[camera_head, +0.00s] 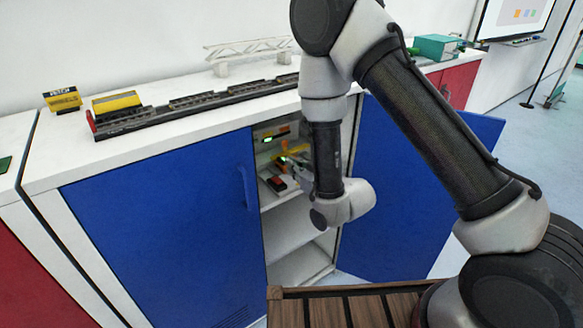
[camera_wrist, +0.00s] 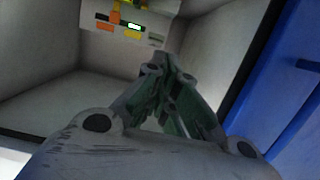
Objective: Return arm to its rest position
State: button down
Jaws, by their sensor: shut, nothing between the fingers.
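My gripper (camera_head: 297,170) is at the open cabinet, at the height of the upper shelf (camera_head: 270,196). It is partly hidden behind my own arm link in the head view. In the wrist view my gripper (camera_wrist: 170,62) has its fingers shut together with nothing between them. It points toward the cabinet's inner back wall. My arm reaches from the lower right, over the open door side, and down in front of the opening.
The blue right door (camera_head: 395,190) stands open; the blue left door (camera_head: 160,235) is shut. Small dark and red items (camera_head: 277,184) lie on the shelf. A panel with a green light (camera_wrist: 134,27) is on the back wall.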

jog(key=s+d+f+g+h, duration=0.2)
jog(key=s+f+g, duration=0.1)
jog(key=f, duration=0.3)
jog(key=s+d+f+g+h, duration=0.3)
jog(key=s+f+g, duration=0.1)
jog(key=f, duration=0.3)
jog(key=s+d+r+g+h, duration=0.2)
jog(key=s+d+g, duration=0.1)
jog(key=s+d, duration=0.1)
jog(key=s+d+r+m, duration=0.2)
jog(key=s+d+r, duration=0.4)
jog(key=r, duration=0.6)
jog(key=s+d+r+m+t+h, duration=0.1)
jog(key=s+d+r, duration=0.4)
jog(key=d+r, duration=0.5)
jog(key=s+d+r+m, duration=0.3)
jog(key=s+d+r, duration=0.3)
jog(key=r, duration=0.8)
jog(key=shift+s+d+r+m+h, duration=0.2)
jog(key=shift+s+d+m+h, duration=0.2)
jog(key=shift+d, duration=0.85)
